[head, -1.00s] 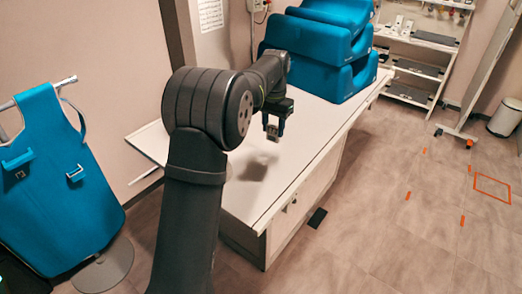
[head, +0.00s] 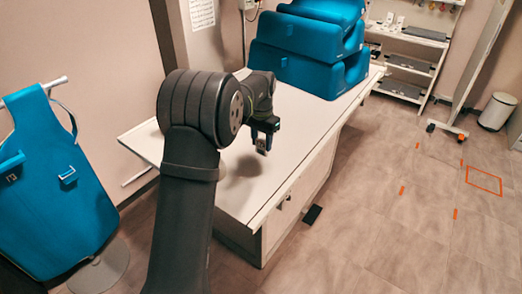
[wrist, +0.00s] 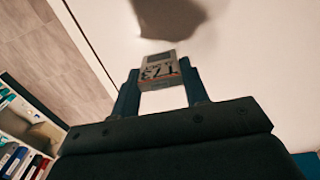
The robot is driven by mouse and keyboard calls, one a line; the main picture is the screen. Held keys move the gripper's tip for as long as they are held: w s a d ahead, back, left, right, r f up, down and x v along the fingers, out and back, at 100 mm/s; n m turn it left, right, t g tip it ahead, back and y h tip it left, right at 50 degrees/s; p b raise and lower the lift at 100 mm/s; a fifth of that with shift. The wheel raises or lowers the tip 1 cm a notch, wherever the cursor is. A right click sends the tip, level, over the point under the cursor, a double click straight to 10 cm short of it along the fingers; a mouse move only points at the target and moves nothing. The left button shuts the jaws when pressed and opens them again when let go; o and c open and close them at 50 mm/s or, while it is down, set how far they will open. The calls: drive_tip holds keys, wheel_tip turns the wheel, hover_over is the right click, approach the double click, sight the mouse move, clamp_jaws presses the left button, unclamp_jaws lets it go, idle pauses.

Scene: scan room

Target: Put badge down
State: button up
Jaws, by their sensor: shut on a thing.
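The badge (wrist: 161,70) is a small pale block with dark and orange markings on its face. My gripper (wrist: 161,88) is shut on it, one finger on each side, in the wrist view. In the head view my gripper (head: 263,140) points down over the white table (head: 285,115) with the badge (head: 261,151) small at its tips. A shadow lies on the table top apart from the badge, so the badge is held above the surface.
Blue foam cushions (head: 297,73) are stacked at the table's far end. A blue apron (head: 48,190) hangs on a stand at the left. A shelf unit (head: 410,65) stands at the back right. The table top around my gripper is clear.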

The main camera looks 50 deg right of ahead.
sight(261, 153)
drive_tip(key=shift+w+f, duration=0.15)
drive_tip(key=shift+f, duration=1.95)
drive_tip(key=shift+f, duration=0.15)
drive_tip(key=o, duration=1)
drive_tip(key=shift+c, duration=0.2)
wheel_tip(261, 153, up, 12)
drive_tip(key=shift+r, duration=0.15)
